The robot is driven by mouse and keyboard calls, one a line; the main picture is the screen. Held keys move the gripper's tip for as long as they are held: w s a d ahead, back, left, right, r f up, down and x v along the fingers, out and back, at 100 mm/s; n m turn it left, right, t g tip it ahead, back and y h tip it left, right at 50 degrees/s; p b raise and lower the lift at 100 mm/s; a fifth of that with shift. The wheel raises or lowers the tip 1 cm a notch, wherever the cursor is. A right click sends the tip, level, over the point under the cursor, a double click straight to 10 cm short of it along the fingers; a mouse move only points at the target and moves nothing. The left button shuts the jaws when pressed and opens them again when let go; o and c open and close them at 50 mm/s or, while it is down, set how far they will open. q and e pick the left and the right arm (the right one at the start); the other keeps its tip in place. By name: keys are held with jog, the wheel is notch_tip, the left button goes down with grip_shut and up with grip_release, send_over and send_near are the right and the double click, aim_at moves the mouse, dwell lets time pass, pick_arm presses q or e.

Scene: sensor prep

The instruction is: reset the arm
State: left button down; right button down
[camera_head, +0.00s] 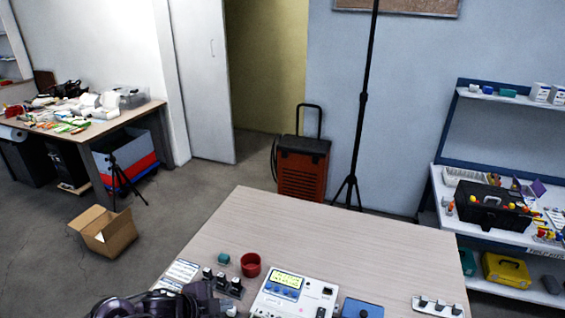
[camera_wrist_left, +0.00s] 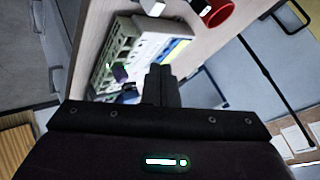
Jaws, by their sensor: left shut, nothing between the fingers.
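My left arm comes in at the bottom left of the head view, and its gripper (camera_head: 205,301) is low over the table's near left part. In the left wrist view the two dark fingers (camera_wrist_left: 160,82) are together with nothing between them. The white and blue device (camera_head: 293,294) with a yellowish display lies right of the gripper in the head view. The device (camera_wrist_left: 120,48) also shows beyond the fingers in the wrist view, partly hidden by them. My right gripper is in neither view.
On the table (camera_head: 345,235) are a red cup (camera_head: 250,265), a teal block (camera_head: 223,259), a dark rack (camera_head: 224,284), a white card (camera_head: 181,272), a blue box (camera_head: 361,309) and a pale strip (camera_head: 437,306). The table's far half is clear. An open carton (camera_head: 105,235) lies on the floor.

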pick_arm(q)
jog(key=s+d+r+n+t+y, duration=0.1)
jog(key=s+d+r+n+y, duration=0.25)
jog(key=d+n, duration=0.2)
jog(key=s+a+n+g+y, duration=0.1)
jog(key=s+a+n+g, duration=0.1)
jog(key=s+a+n, duration=0.45)
jog(key=s+a+n+g+y, duration=0.2)
jog(key=s+a+n+g, duration=0.15)
jog(key=s, duration=0.55)
jog(key=s+f+b+x, duration=0.1)
jog(key=s+x, duration=0.2)
jog(key=x, duration=1.1)
jog(key=s+f+b+x, duration=0.1)
jog(key=s+x, duration=0.2)
jog(key=x, duration=1.1)
jog(key=s+a+f+g, duration=0.1)
jog(key=s+f, duration=1)
jog(key=s+a+f+b, duration=0.1)
jog(key=s+a+f, duration=0.1)
jog(key=s+f, duration=0.8)
jog(key=shift+s+a+f+g, duration=0.3)
jog(key=shift+s+f+g, duration=0.05)
jog(key=shift+f, duration=0.1)
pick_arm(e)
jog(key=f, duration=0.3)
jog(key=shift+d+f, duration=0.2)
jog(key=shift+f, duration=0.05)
